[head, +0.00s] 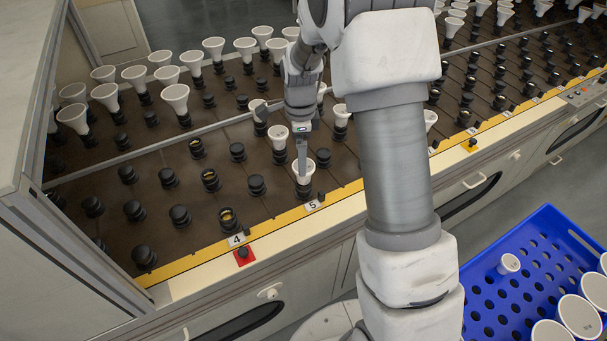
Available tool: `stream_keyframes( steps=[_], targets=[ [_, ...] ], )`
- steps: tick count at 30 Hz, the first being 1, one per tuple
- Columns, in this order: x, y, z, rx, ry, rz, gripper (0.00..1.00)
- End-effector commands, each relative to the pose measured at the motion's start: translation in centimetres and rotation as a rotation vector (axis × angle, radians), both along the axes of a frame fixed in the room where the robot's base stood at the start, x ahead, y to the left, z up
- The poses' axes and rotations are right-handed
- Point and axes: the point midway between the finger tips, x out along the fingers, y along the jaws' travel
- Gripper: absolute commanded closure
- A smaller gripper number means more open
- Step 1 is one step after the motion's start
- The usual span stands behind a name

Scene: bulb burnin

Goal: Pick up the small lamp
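A small white lamp (508,264) lies in the blue crate (480,262) at the lower right, apart from the larger lamps there. My gripper (302,158) is far to its left, over the dark socket bench. It points down at a white lamp (304,173) standing in a socket near the front edge, by label 5. A finger overlaps this lamp in the picture; I cannot tell whether it touches. The finger gap is not clear from this angle.
Several larger white lamps (579,316) fill the crate's right side. More lamps (174,97) stand in sockets around my gripper and at the back. Empty black sockets (180,215) fill the front left. A yellow strip (285,217) edges the bench. A grey cabinet (30,90) stands at left.

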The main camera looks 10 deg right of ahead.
Motion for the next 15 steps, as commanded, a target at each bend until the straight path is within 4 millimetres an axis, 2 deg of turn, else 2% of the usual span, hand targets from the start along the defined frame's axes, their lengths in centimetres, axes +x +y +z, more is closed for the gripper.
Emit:
stream_keyframes(
  steps=[1, 3, 11, 15],
  targets=[
    [-0.1, 0.0, -1.1, 0.000, 0.002, 0.000, 0.00],
    [0.0, 0.0, -2.0, 0.000, 0.001, 0.001, 0.00],
    [0.0, -0.1, -3.4, 0.000, -0.001, 0.001, 0.00],
    [-0.1, -0.6, -5.1, 0.000, 0.002, 0.000, 0.00]
  ],
)
